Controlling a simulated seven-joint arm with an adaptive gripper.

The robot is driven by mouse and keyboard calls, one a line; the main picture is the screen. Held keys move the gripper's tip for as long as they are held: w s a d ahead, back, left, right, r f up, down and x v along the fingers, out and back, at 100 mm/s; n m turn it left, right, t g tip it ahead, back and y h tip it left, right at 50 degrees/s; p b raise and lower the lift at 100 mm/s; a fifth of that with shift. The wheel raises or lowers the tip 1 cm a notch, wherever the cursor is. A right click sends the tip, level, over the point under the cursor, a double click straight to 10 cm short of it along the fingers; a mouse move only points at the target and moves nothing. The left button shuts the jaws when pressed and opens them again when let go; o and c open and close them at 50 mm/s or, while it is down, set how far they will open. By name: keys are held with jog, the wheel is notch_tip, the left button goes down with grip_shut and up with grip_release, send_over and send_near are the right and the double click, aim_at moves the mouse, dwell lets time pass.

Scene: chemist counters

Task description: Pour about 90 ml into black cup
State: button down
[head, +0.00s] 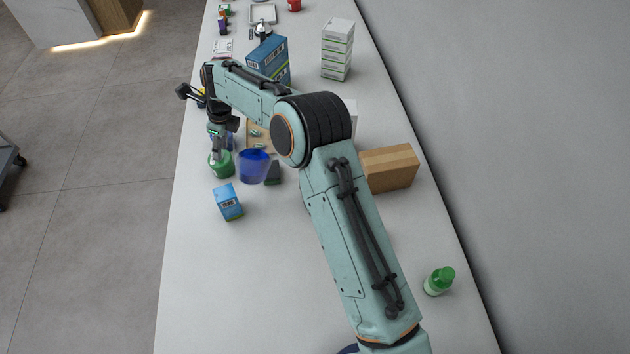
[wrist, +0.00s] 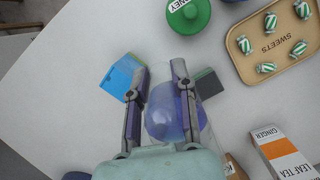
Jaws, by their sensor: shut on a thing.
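In the wrist view, my gripper (wrist: 161,84) is shut on a translucent vessel (wrist: 165,118), clear grey in its upper part and blue-violet lower down. In the head view, my gripper (head: 215,148) points down by the green-lidded jar (head: 222,168); what it holds is hard to make out there. A blue translucent cup (head: 254,168) shows to the right of the jar. A small dark block-like thing (head: 273,173) is beside that cup, and it also shows right of my fingers in the wrist view (wrist: 208,84). I cannot make out a clear black cup.
A blue box (head: 228,203) stands in front of the jar. A tray of sweets (wrist: 286,74) and a leaf tea carton (wrist: 285,153) are nearby. A brown box (head: 389,169) and a green-capped bottle (head: 438,282) are on the right. The near left counter (head: 225,290) is clear.

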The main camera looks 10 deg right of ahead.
aim_at(235, 145)
jog(key=d+y, duration=0.1)
jog(key=s+d+t+y, duration=0.1)
jog(key=d+f+y, duration=0.1)
jog(key=y, duration=0.1)
jog(key=shift+s+d, duration=0.2)
jog(key=shift+d, duration=0.2)
jog(key=shift+s+d+r+t+y, duration=0.1)
jog(key=shift+d+r+t+y, duration=0.2)
jog(key=shift+y, duration=0.1)
jog(key=shift+s+d+r+t+y, duration=0.15)
jog(key=shift+d+r+t+y, duration=0.15)
jog(key=shift+r+y, duration=0.4)
jog(key=shift+s+d+r+t+y, duration=0.25)
jog(key=shift+r+y, duration=0.25)
jog(key=shift+r, duration=0.25)
jog(key=shift+d+r+y+p, duration=0.3)
jog(key=shift+d+r+y, duration=0.05)
jog(key=shift+r+y, duration=0.15)
jog(key=shift+s+d+r+t+y, duration=0.1)
jog(key=shift+d+r+t+y, duration=0.15)
jog(key=shift+r+y, duration=0.15)
jog(key=shift+s+d+r+t+y+p, duration=0.25)
jog(key=shift+d+r+t+y+p, duration=0.05)
jog(key=shift+d+r+y+p, duration=0.6)
dwell(0.5)
